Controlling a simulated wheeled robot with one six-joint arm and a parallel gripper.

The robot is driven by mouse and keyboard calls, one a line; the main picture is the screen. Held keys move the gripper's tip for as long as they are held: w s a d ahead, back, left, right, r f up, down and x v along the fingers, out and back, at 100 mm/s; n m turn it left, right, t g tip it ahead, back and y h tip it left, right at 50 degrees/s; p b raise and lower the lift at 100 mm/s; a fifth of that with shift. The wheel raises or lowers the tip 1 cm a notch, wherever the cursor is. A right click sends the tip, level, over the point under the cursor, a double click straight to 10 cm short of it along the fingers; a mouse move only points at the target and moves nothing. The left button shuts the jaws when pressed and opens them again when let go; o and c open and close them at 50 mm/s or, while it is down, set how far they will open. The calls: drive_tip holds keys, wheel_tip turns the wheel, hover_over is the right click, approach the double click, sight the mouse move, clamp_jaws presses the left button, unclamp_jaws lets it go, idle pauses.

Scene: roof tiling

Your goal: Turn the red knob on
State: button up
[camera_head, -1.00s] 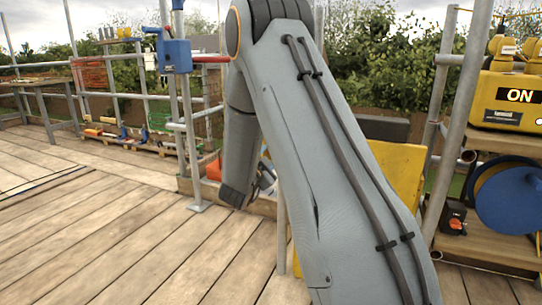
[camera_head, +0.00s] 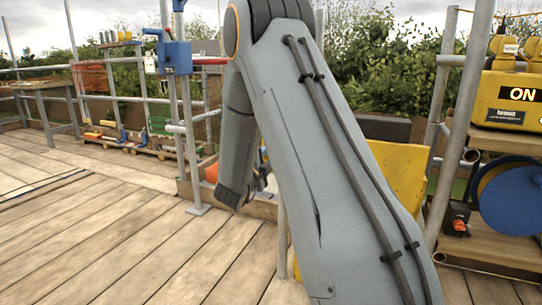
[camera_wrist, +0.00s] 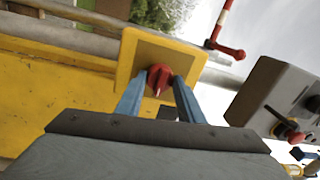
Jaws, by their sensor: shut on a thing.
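The red knob (camera_wrist: 157,77) sits on a yellow plate (camera_wrist: 128,68) in the wrist view. Its pointed part faces down in that picture. My gripper (camera_wrist: 162,86) has its two blue fingers on either side of the knob, shut on it. The fingertips hide the sides of the knob. In the head view my arm hides most of the gripper, and I cannot make out this knob there.
A grey box (camera_wrist: 275,95) with a red-tipped control is at the right of the wrist view. A scaffold post (camera_head: 187,130) is left of my arm. Planks at left are clear.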

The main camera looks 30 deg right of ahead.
idle(0.4)
drive_tip(key=o, duration=1.1)
drive_tip(key=shift+c, duration=0.2)
drive_tip(key=p+v, duration=0.1)
drive_tip(key=v, duration=0.6)
drive_tip(key=shift+s+a+p, duration=0.2)
drive_tip(key=shift+a+p, duration=0.15)
